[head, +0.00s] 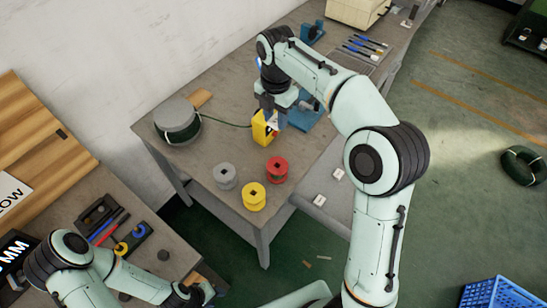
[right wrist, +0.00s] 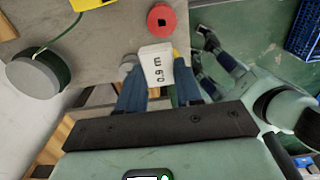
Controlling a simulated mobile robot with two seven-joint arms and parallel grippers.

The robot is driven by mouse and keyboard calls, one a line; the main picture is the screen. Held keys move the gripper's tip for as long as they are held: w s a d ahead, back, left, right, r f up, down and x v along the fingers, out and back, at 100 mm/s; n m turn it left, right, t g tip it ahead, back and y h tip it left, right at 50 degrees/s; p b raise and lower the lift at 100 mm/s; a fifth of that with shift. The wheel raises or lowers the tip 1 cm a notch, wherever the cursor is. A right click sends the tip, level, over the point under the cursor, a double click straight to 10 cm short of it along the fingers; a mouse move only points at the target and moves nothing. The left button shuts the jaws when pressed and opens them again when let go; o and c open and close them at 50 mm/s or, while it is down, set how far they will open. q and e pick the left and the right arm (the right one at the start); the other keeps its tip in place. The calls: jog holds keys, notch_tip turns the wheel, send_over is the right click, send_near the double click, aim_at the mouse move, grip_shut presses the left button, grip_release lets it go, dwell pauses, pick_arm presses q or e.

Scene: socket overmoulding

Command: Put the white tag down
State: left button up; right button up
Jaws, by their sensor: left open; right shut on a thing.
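The white tag (right wrist: 156,62), printed with what looks like "0.9 m", is between the two blue fingers of my right gripper (right wrist: 158,92) in the right wrist view. The gripper is shut on it. In the head view my right gripper (head: 273,113) is over the grey workbench (head: 221,142), beside a yellow block-like device (head: 260,129). The tag is mostly hidden there, and I cannot tell its height above the bench. My left gripper (head: 203,293) is low in the head view, near the side bench, open, with its fingers hardly showing.
Grey (head: 225,176), yellow (head: 253,197) and red (head: 277,169) spools stand near the bench's front edge. A large reel (head: 177,117) with green cable is at the left. Blue-handled tools (head: 361,46) lie further back. Two small white pieces lie right of the red spool.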

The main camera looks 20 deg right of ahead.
pick_arm(q)
jog(key=shift+s+f+b, duration=1.4)
jog(key=shift+s+f, duration=0.6)
jog(key=shift+f, duration=0.15)
pick_arm(e)
jog(key=shift+s+d+f, duration=0.1)
jog(key=shift+s+f, duration=0.05)
jog(key=shift+f, duration=4.5)
jog(key=shift+s+f, duration=0.1)
jog(key=shift+f, duration=4.55)
pick_arm(q)
jog(key=shift+s+f, duration=0.15)
jog(key=shift+f, duration=0.05)
pick_arm(e)
jog(key=shift+f, duration=0.55)
jog(key=o, duration=1)
